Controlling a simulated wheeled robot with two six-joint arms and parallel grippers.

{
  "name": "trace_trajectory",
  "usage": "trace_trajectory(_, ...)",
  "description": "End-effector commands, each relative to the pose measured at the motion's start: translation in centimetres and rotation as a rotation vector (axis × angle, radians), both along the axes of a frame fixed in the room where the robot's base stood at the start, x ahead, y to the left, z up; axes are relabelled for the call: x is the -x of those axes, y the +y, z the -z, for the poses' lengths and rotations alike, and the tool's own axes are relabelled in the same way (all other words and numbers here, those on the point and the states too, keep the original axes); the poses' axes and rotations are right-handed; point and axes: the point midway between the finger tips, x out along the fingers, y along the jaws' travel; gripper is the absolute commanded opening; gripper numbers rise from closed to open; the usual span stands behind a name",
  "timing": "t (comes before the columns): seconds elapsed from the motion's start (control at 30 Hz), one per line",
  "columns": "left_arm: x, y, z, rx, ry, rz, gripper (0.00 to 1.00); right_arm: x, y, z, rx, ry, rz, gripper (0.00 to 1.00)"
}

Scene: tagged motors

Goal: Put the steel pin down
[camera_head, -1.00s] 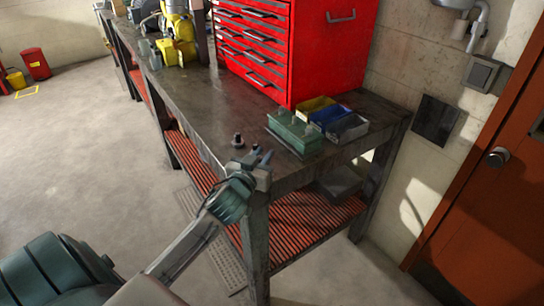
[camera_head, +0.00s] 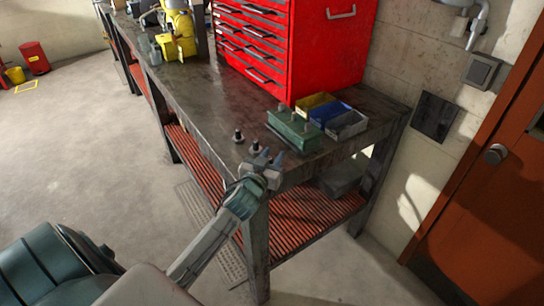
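Two small upright pieces with dark, wider bases stand on the near corner of the workbench (camera_head: 205,95): one small piece (camera_head: 238,136) and, to its right, a second small piece (camera_head: 256,146). Which one is the steel pin is too small to tell. My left gripper (camera_head: 270,157) is at the bench's front corner, just right of and nearer than the second piece. Its two fingers look spread, with nothing visible between them. A green block (camera_head: 294,130) with upright pegs stands behind the gripper to the right. My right gripper is not in view.
A yellow bin (camera_head: 314,103), a blue bin (camera_head: 330,114) and a grey bin (camera_head: 346,126) sit beside the green block. A red tool chest (camera_head: 325,50) stands behind them. Left of the small pieces the bench top is bare.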

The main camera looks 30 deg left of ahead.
Motion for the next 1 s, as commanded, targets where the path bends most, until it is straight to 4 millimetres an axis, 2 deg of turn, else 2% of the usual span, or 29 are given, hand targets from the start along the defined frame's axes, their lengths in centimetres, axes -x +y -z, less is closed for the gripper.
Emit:
trace_trajectory(0.4,0.0,0.0,0.4,0.000,0.000,0.000,0.42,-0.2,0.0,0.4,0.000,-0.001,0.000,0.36)
trace_trajectory(0.7,5.2,-1.5,0.1,0.001,0.000,0.001,0.42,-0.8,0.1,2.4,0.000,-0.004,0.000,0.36)
trace_trajectory(0.9,8.8,-2.2,-0.3,-0.001,0.001,0.001,0.42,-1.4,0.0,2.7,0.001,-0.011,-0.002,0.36)
trace_trajectory(1.0,9.8,-2.4,-0.5,-0.002,0.000,0.000,0.42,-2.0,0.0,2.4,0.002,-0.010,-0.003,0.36)
